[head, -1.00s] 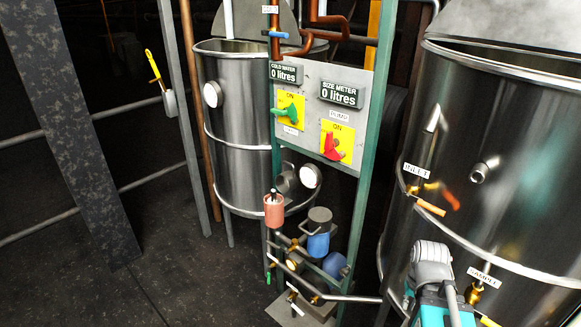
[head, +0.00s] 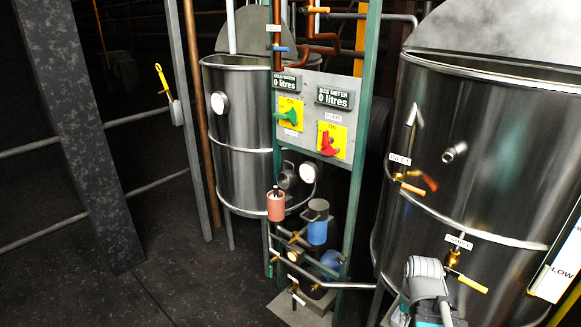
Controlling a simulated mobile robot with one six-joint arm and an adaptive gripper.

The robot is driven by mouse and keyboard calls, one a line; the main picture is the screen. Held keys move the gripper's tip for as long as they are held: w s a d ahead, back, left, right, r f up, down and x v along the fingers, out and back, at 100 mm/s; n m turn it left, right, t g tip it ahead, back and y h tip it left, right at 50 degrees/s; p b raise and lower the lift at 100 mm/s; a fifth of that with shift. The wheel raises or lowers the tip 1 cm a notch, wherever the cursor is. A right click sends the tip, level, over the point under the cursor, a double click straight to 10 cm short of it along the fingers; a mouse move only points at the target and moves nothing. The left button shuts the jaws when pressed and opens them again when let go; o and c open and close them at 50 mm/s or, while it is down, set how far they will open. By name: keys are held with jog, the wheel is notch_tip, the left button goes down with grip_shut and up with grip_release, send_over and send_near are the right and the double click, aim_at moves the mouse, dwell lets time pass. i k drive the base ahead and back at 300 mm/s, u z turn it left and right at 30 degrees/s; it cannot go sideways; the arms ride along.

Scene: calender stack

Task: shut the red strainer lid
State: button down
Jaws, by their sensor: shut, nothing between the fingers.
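The red strainer (head: 276,206) is a small pinkish-red canister low on the green-framed pipe stand, left of centre in the head view. A small dark knob or stem stands up at its top. It is too small to tell whether its lid is open or shut. A blue strainer (head: 317,230) with a grey top stands just right of it. My gripper is not in view. Only a grey and teal part of my arm shows at the bottom, right of the stand and well apart from the red strainer.
A panel (head: 312,110) with green and red switches is above the strainers. Steel tanks stand behind (head: 236,110) and at right (head: 490,130); the right one has inlet and sample valves. A pipe (head: 345,286) runs low between stand and right tank. The dark floor (head: 180,280) at left is clear.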

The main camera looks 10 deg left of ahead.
aim_at(286, 179)
jog(key=u, duration=0.3)
jog(key=i, duration=1.05)
jog(key=z, duration=0.2)
